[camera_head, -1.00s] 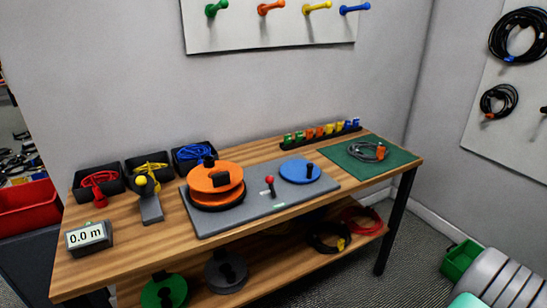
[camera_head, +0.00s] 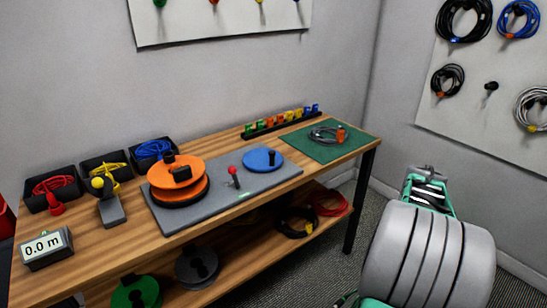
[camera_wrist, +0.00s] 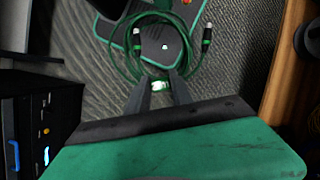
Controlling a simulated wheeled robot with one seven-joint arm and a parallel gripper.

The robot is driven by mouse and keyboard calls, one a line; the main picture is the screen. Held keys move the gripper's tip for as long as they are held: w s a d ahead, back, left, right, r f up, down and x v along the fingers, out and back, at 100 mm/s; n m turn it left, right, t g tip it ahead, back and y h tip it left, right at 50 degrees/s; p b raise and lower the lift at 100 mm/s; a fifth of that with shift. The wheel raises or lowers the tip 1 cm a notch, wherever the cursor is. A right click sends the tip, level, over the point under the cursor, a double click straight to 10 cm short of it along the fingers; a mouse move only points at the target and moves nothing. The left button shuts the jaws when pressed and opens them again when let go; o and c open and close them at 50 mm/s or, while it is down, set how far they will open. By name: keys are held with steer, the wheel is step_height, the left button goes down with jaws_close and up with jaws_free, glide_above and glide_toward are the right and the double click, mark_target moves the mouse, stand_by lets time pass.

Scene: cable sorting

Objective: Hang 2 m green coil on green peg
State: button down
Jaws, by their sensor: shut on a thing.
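My gripper (camera_wrist: 161,90) is shut on the green coil (camera_wrist: 133,62) in the wrist view. The fingers grip its lower side at a pale green band, and the loop hangs in front of the fingers over the floor. Two dark connector ends show on the loop. The green peg (camera_head: 158,4) is at the top edge of the head view, on the white wall board (camera_head: 225,25). Its upper part is cut off. My arm is at the right of the head view, and the coil cannot be made out there.
The wooden bench (camera_head: 120,245) stands along the wall below the board, with the orange reel (camera_head: 177,171), the blue disc (camera_head: 263,158) and the green mat (camera_head: 347,144) on it. A second board (camera_head: 480,90) with hung cables is on the right wall.

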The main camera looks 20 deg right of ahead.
steer(key=w+a+r+n+g+h, duration=0.1)
steer(key=w+a+r+n, duration=0.3)
steer(key=w, duration=0.4)
steer(key=w+a+r+n+h, duration=0.1)
steer(key=w+a+r, duration=0.45)
steer(key=w, duration=0.25)
steer(key=w+a+r+n+h, duration=0.1)
steer(key=w+a+r+n, duration=0.15)
steer(key=a, duration=0.65)
steer(key=w+a+r+n+h, duration=0.1)
steer(key=w+a+n, duration=0.2)
steer(key=a, duration=0.6)
step_height(320, 180, up, 11)
steer(key=s+p, duration=0.2)
steer(key=p, duration=1.8)
steer(key=shift+d+g+p, duration=0.15)
steer(key=shift+g+p, duration=0.15)
steer(key=shift+p, duration=0.05)
steer(key=shift+s+r, duration=0.1)
steer(key=shift+r, duration=0.05)
